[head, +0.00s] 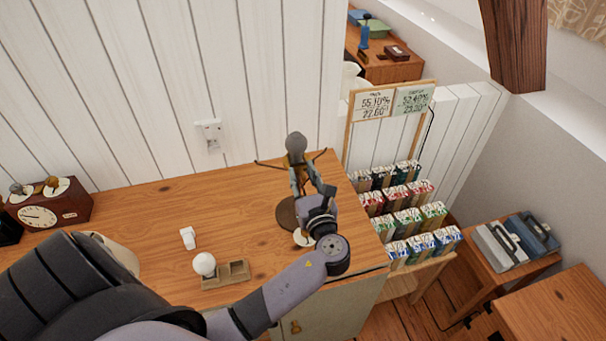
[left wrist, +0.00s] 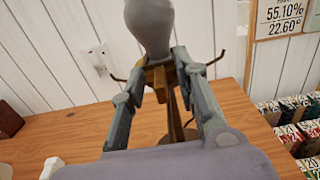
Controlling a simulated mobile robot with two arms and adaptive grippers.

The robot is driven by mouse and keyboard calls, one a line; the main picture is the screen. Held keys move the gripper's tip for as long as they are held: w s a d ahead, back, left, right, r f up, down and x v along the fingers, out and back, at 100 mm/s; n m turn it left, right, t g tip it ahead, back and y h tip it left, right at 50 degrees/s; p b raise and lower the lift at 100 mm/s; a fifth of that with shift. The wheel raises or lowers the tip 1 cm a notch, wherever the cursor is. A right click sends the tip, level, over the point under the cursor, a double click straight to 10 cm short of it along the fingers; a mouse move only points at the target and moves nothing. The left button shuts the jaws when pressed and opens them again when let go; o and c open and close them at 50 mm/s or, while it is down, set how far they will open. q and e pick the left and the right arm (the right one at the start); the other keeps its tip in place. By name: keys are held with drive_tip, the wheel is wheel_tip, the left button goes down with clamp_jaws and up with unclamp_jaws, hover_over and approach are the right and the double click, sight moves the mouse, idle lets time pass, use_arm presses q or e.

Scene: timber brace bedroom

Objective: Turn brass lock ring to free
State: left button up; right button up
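A stand with a grey bulb-shaped top (head: 296,142) rises near the right part of the wooden cabinet top. Below the bulb is a brass-coloured collar (left wrist: 160,80), with thin dark hooked arms sticking out to both sides; it looks like the lock ring. My left gripper (head: 302,168) is at the collar, its two fingers apart on either side of the collar's front. In the left wrist view the left gripper (left wrist: 158,70) has both tips very close to the brass, and I cannot tell whether they press on it. My right gripper is not in view.
A white ball (head: 204,264) sits at a small wooden tray (head: 235,274), with a small white item (head: 188,238) behind. A clock box (head: 50,210) stands at left. A rack of boxed packets (head: 403,215) under price signs is close on the right. A plank wall is behind.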

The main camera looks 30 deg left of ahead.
use_arm(q)
drive_tip(key=shift+c, duration=0.2)
clamp_jaws()
idle(0.6)
